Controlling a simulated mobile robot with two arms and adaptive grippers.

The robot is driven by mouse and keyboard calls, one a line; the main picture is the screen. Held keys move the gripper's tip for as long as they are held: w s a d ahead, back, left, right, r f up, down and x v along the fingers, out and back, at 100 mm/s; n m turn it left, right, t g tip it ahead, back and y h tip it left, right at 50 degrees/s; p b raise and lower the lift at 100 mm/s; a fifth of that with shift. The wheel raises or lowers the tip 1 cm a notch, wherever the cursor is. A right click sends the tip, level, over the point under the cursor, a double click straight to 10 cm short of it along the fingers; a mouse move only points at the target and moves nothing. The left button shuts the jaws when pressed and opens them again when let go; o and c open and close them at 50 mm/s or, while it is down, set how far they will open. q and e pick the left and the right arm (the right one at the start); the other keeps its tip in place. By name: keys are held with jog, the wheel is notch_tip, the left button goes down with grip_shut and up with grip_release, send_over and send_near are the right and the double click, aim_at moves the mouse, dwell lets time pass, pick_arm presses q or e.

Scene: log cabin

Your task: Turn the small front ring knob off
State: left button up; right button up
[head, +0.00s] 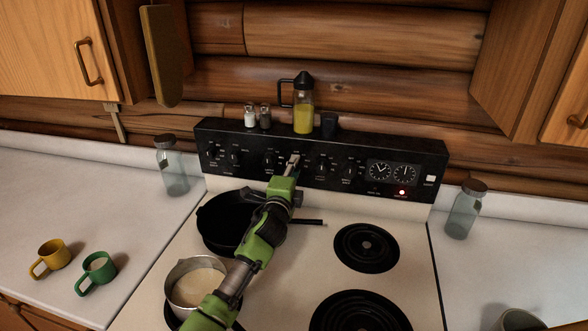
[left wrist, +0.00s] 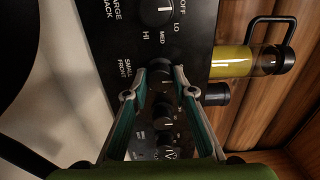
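The black stove control panel (head: 225,140) carries a row of knobs. In the left wrist view the knob beside the "SMALL FRONT" label (left wrist: 165,84) shows between my fingertips. In the head view that knob is hidden behind my left gripper (head: 293,161). My left gripper (left wrist: 172,80) has its two fingers apart, one on each side of the knob; I cannot tell whether they touch it. The "LARGE BACK" knob (left wrist: 157,10) is next to it. A red indicator light (head: 402,192) is lit on the panel. My right gripper is not in view.
A yellow-filled bottle (head: 303,118), shakers (head: 250,117) and a dark cup (head: 329,125) stand on the panel's top. A black pan (head: 218,222) and a pot (head: 193,286) lie beneath or beside my arm. The right burners (head: 366,247) are clear.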

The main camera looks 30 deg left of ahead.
pick_arm(q)
jog(key=o, duration=0.4)
jog(key=v, duration=1.2)
jog(key=shift+f, duration=0.1)
